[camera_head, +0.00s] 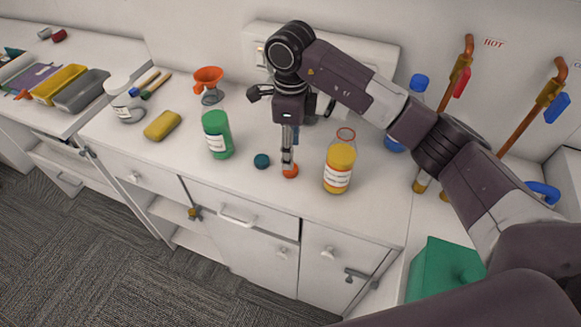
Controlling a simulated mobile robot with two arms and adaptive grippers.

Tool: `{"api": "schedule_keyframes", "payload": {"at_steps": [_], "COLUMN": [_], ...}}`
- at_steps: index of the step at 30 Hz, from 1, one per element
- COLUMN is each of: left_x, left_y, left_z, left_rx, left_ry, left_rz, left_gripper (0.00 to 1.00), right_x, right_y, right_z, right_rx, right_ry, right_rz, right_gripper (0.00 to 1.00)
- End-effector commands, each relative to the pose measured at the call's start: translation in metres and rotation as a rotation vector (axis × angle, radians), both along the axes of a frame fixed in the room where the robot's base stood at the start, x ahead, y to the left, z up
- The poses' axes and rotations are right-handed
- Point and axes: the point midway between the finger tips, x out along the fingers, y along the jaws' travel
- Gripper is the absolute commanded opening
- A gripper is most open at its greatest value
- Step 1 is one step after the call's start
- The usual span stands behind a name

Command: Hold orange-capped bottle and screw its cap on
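A clear bottle with amber contents and a white label (338,170) stands upright on the white counter. Its top shows a reddish ring and no cap on it. A small orange cap (291,171) lies on the counter to the left of the bottle. My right gripper (289,162) points straight down over the orange cap, with its fingertips at or just above it. The fingers look close together, but I cannot tell whether they grip the cap. My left gripper is not in view.
A green bottle (217,135) and a dark teal cap (262,161) stand left of my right gripper. An orange funnel (208,82), a yellow sponge (162,125) and a white bottle (125,103) are further left. A blue-capped bottle (418,84) stands behind my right arm.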

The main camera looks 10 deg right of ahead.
Motion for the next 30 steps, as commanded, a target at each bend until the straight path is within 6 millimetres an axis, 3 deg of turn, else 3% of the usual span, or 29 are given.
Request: {"api": "schedule_keyframes", "payload": {"at_steps": [7,12,18,29,30], "left_x": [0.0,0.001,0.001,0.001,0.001], "left_y": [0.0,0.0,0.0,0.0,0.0], "left_z": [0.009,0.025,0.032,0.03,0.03], "left_rx": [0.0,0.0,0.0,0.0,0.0], "left_ry": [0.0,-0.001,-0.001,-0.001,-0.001], "left_rz": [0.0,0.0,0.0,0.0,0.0], "left_gripper": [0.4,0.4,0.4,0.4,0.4], "right_x": [-0.003,-0.008,-0.008,-0.007,-0.007], "right_y": [0.0,0.002,0.002,0.002,0.002], "right_z": [-0.006,-0.025,-0.049,-0.052,-0.052], "right_rx": [-0.001,0.0,0.0,-0.001,-0.001], "right_ry": [0.004,0.005,0.002,0.0,0.0], "right_rz": [0.0,-0.001,0.0,0.0,0.0], "right_gripper": [0.49,0.49,0.49,0.49,0.46]}}
